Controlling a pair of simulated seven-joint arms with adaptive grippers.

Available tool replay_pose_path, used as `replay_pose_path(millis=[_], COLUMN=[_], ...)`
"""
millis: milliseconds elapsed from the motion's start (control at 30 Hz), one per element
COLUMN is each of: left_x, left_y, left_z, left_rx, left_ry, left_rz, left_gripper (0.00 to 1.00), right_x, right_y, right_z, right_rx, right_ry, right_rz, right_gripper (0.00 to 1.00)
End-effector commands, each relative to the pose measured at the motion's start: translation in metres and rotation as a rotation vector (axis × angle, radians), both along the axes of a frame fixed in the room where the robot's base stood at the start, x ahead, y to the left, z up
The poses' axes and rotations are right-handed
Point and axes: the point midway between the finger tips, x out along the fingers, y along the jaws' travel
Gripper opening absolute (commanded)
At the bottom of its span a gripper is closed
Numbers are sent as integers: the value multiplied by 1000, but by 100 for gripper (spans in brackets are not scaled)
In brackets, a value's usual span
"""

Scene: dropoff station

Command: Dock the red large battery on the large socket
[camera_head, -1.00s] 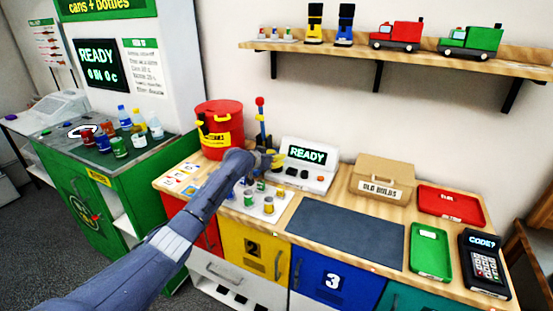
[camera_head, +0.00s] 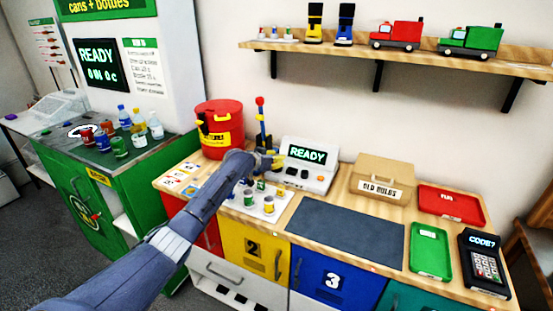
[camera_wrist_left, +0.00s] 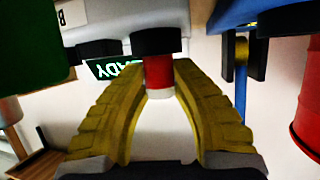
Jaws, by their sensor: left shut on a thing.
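My left gripper (camera_head: 277,160) is at the left end of the white charger (camera_head: 308,163) with the READY display. In the left wrist view, its yellow fingers (camera_wrist_left: 160,100) are shut on the red large battery (camera_wrist_left: 159,75), which has a pale end. The battery's other end meets the black round large socket (camera_wrist_left: 160,40); I cannot tell whether it is fully seated. That view is turned over, so the charger (camera_wrist_left: 110,20) lies along its top. In the head view my gripper hides the battery. My right gripper is not in view.
A red bin (camera_head: 219,130) and an upright lever with a red knob (camera_head: 260,115) stand close behind my gripper. Small batteries (camera_head: 268,205) stand on a white sheet in front. An OLD BULBS box (camera_head: 382,180) is right of the charger. The grey mat (camera_head: 345,235) is clear.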

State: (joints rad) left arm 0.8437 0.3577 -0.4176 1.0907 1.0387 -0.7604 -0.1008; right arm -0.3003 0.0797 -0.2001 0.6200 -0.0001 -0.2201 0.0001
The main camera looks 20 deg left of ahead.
Motion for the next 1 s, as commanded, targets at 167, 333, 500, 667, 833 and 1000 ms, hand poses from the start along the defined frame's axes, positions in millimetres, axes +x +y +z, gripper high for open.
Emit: replay_pose_path(millis=[167, 333, 500, 667, 833, 1000], left_x=[0, 0, 0, 0, -3, -13], left_y=[0, 0, 0, 0, 1, 6], left_z=[-3, -6, -6, -7, -5, -1], left_rx=[-1, -2, -1, -1, 1, 0], left_ry=[0, 0, -1, 0, 0, -1], left_rz=[0, 1, 0, 0, 0, 0], left_gripper=[0, 0, 35, 35, 35, 35], right_x=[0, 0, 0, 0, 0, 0], right_y=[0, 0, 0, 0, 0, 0], right_z=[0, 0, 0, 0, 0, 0], right_rx=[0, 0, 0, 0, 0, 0], right_ry=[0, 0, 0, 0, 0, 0], right_rz=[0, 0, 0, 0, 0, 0], right_gripper=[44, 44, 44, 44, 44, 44])
